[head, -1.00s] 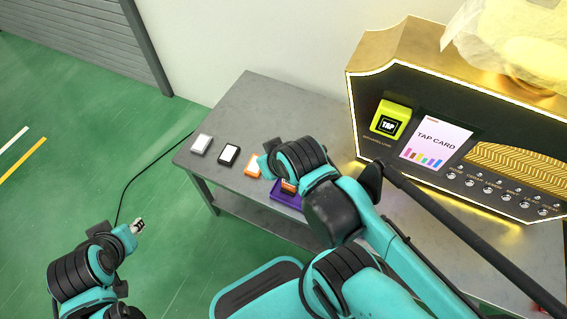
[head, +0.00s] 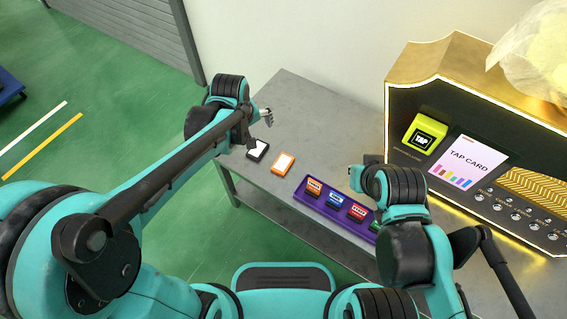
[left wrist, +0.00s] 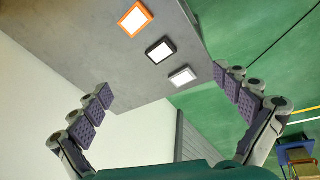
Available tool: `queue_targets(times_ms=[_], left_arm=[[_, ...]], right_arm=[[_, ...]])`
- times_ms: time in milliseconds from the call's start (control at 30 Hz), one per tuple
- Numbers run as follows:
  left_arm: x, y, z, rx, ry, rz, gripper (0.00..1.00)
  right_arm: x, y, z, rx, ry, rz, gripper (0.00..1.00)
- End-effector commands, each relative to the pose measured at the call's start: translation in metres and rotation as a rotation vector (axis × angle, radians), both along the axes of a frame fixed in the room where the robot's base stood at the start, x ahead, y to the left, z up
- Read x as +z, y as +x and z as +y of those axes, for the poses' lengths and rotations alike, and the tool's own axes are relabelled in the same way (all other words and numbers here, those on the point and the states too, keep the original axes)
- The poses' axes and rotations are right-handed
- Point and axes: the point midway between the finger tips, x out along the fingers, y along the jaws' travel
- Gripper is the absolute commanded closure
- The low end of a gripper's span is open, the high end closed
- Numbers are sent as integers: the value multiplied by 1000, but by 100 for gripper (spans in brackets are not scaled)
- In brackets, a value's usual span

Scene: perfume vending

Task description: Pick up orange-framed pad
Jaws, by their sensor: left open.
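The orange-framed pad (head: 283,164) lies flat on the grey table, a white face inside an orange border. In the left wrist view the orange-framed pad (left wrist: 135,19) is at the top, beyond the fingertips. My left gripper (head: 266,116) is above the table's left end, up and left of the pad, and touches nothing that I can see. In the left wrist view the fingers of my left gripper (left wrist: 162,83) are spread wide and empty. My right gripper (head: 356,178) is over the table near the purple tray; its fingers are mostly hidden by its own wrist.
A black-framed pad (head: 257,150) lies just left of the orange one. A grey-framed pad (left wrist: 182,76) shows in the left wrist view. A purple tray (head: 303,203) with several coloured blocks stands to the right. The gold vending machine (head: 450,75) stands at the back right.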

Motion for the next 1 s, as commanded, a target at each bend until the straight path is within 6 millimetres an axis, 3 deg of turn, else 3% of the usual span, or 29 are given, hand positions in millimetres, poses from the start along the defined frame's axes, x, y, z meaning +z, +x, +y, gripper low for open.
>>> queue_targets(times_ms=[33,233,500,1000], left_arm=[[-12,13,-10,36,-10,28,0],[-72,47,-47,213,-33,141,0],[-152,63,-84,409,-26,252,0],[-213,64,-94,478,-18,284,0]], right_arm=[[2,0,0,0,0,0,100],[7,0,0,0,0,0,100],[11,0,0,0,0,0,100],[-3,0,0,0,0,0,100]])
